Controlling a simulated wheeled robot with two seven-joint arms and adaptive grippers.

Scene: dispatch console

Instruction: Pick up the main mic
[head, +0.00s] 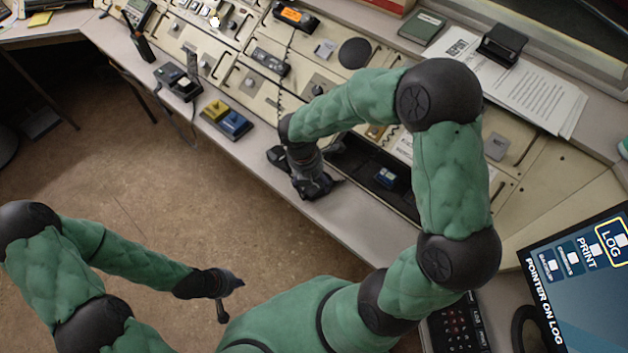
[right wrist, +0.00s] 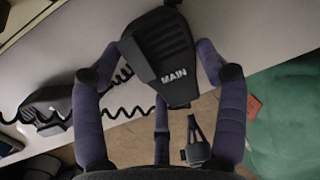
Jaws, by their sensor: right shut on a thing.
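The main mic (right wrist: 160,50) is a black, ribbed hand mic with white MAIN lettering. In the right wrist view it sits between the purple-grey fingers of my right gripper (right wrist: 160,75), which is shut on it. In the head view my right gripper (head: 318,187) is at the console's front edge, and its arm and fingers mostly hide the mic. I cannot tell whether the mic touches the desk. My left gripper (head: 229,292) is over the floor, far from the mic, with its fingers apart and empty.
A black device (right wrist: 50,105) with a coiled cord lies beside the mic. A yellow-and-blue button box (head: 227,117) stands to the left on the front ledge. A dark recessed tray (head: 360,165) is to the right. Papers (head: 525,85) lie at the back; the floor at left is clear.

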